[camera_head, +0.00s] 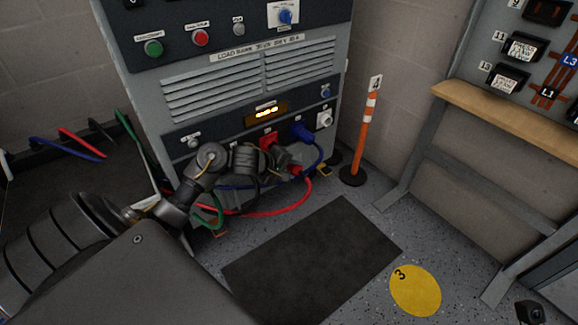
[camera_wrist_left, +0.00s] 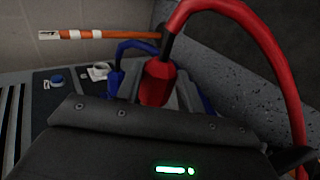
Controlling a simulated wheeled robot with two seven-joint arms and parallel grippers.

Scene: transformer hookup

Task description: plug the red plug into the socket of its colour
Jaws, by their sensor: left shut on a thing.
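The red plug (camera_head: 296,170) is held in my left gripper (camera_head: 285,159), low in front of the load bank panel. In the left wrist view the red plug (camera_wrist_left: 157,84) sits between the fingers, with its thick red cable (camera_wrist_left: 235,14) arching up and to the right. In the head view the red cable (camera_head: 268,213) loops down near the floor. The red socket (camera_head: 268,141) shows on the panel just above and left of the gripper, partly covered by it. The plug appears apart from the socket; its tip is hidden. My right gripper is not in view.
A blue plug (camera_head: 302,132) sits at the panel right of the red socket, its cable hanging close to my gripper. A white socket (camera_head: 324,119) is farther right. A green cable (camera_head: 213,211) lies below my arm. An orange post (camera_head: 365,135) stands right; the dark mat (camera_head: 312,262) is clear.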

